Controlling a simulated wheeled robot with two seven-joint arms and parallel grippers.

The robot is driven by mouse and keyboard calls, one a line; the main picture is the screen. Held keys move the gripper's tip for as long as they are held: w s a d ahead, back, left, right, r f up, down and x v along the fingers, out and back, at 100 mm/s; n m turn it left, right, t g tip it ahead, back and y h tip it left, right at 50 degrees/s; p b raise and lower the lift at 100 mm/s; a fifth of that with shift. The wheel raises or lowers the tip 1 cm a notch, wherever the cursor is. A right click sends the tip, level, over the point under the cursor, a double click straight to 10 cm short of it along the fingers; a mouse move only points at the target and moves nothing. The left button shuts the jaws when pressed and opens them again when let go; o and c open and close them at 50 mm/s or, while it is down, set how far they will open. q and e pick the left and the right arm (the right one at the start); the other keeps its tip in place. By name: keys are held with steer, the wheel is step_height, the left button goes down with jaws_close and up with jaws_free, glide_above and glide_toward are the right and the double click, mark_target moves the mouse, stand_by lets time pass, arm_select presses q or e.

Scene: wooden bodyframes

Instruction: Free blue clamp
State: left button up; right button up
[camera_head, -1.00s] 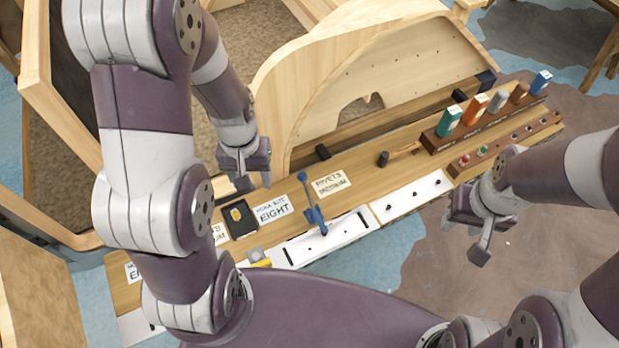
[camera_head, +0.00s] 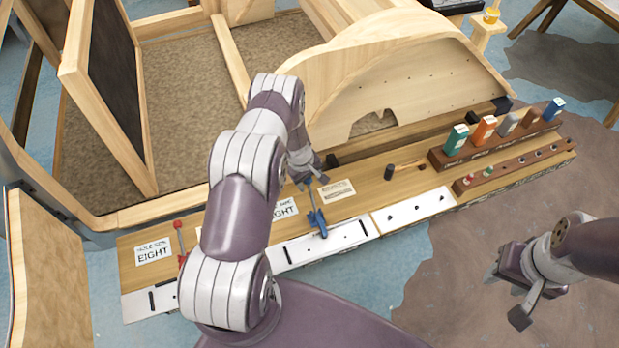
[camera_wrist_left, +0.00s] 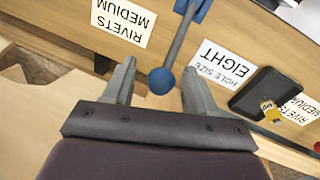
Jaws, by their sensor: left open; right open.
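The blue clamp (camera_head: 317,220) is on the front edge of the wooden bench, its grey handle bar tilted up and back. In the left wrist view the clamp's grey bar (camera_wrist_left: 178,42) ends in a blue ball (camera_wrist_left: 161,81). My left gripper (camera_head: 306,178) is open just above the handle end. In the left wrist view the ball lies between the two fingertips of the left gripper (camera_wrist_left: 158,82), with gaps on both sides. My right gripper (camera_head: 507,298) is open and empty, away to the right over the floor.
A red clamp (camera_head: 179,240) stands further left on the bench (camera_head: 357,200). A rack of coloured boxes (camera_head: 483,145) stands at the right. A curved wooden panel (camera_head: 400,85) rises behind. A black box with a yellow item (camera_wrist_left: 266,95) lies beside the EIGHT label.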

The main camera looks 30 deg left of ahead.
arm_select(q)
steer(key=shift+f, duration=0.3)
steer(key=shift+w+a+f, duration=0.1)
steer(key=shift+a+f, duration=0.2)
steer(key=shift+d+r, duration=0.1)
steer(key=shift+d, duration=0.05)
steer(key=c, duration=0.9)
jaws_close()
steer(key=shift+g+h, duration=0.5)
steer(key=shift+h, duration=0.1)
steer(key=a+f+b, duration=0.1)
steer(key=f+b, duration=0.1)
steer(key=b, duration=0.2)
steer(key=w+a+f+b, duration=0.1)
steer(key=f+b, duration=0.1)
steer(key=b, duration=0.3)
steer(key=w+a+f+b, duration=0.1)
steer(key=f+b, duration=0.1)
steer(key=b, duration=0.2)
steer(key=shift+w+f, duration=0.2)
steer(key=shift+f, duration=0.1)
steer(key=shift+f+b, duration=0.75)
steer(key=shift+b, duration=0.6)
arm_select(e)
step_height(320, 180, down, 16)
steer(key=a, duration=0.1)
steer(key=shift+w+r, duration=0.2)
steer(key=shift+r, duration=0.05)
